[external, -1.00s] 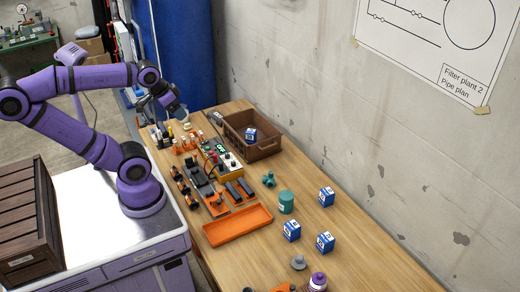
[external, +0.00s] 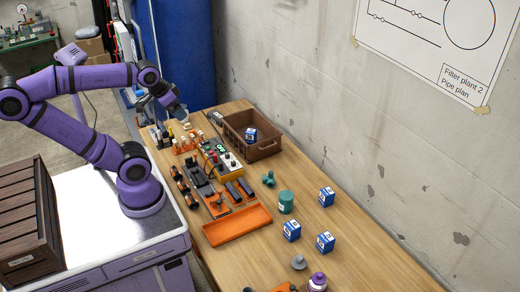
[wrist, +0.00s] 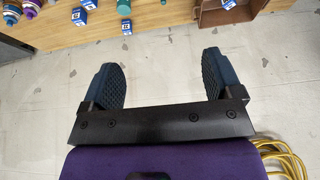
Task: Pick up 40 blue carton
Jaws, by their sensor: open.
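Blue cartons with white labels stand in the external view. One carton (external: 326,197) is on the right of the table, a second (external: 291,231) and a third (external: 325,242) are nearer the front, and another (external: 251,135) sits inside the brown crate (external: 265,152). The label numbers are too small to read surely, so I cannot tell which is 40. My gripper (external: 181,113) is above the far left end of the table, away from the cartons. In the wrist view my gripper (wrist: 157,78) is open with nothing between its fingers; cartons (wrist: 79,16) show along the top edge.
An orange tray (external: 237,226) lies left of the cartons. A teal canister (external: 286,202) and a green fitting (external: 268,179) stand between tray and cartons. A yellow device (external: 229,163) and tools crowd the table's left side. A wall borders the right side.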

